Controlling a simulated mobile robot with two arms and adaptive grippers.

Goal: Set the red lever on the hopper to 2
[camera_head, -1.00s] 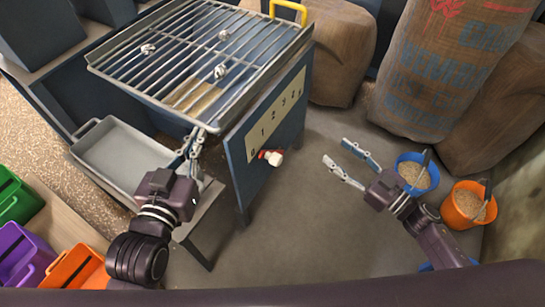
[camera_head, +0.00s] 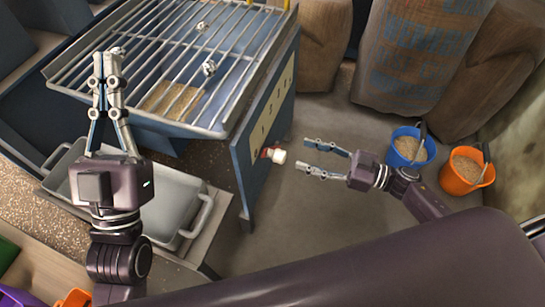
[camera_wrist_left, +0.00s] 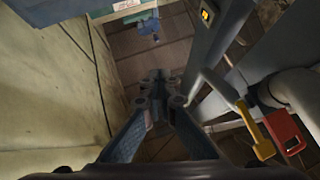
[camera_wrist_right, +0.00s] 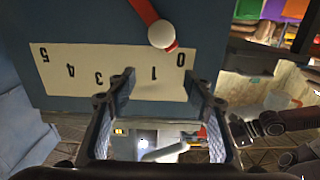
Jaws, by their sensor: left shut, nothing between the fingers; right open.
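The blue hopper (camera_head: 257,165) stands at centre with a pale number scale on its side panel. The red lever with its white knob (camera_head: 278,155) sticks out from that panel. In the right wrist view the scale (camera_wrist_right: 75,75) shows upside down, and the white knob (camera_wrist_right: 162,35) is near the 0 and 1; the 2 is not visible, with a finger near its place. My right gripper (camera_head: 304,155) is open, just right of the knob and apart from it, its fingers pointing at the panel. My left gripper (camera_head: 108,60) is shut and empty by the grate's left end.
A metal grate (camera_head: 190,60) tops the hopper. A grey tray (camera_head: 170,200) sits below at the left. Blue (camera_head: 408,148) and orange (camera_head: 467,172) buckets of grain stand at the right, with sacks (camera_head: 415,50) behind. The floor between hopper and buckets is clear.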

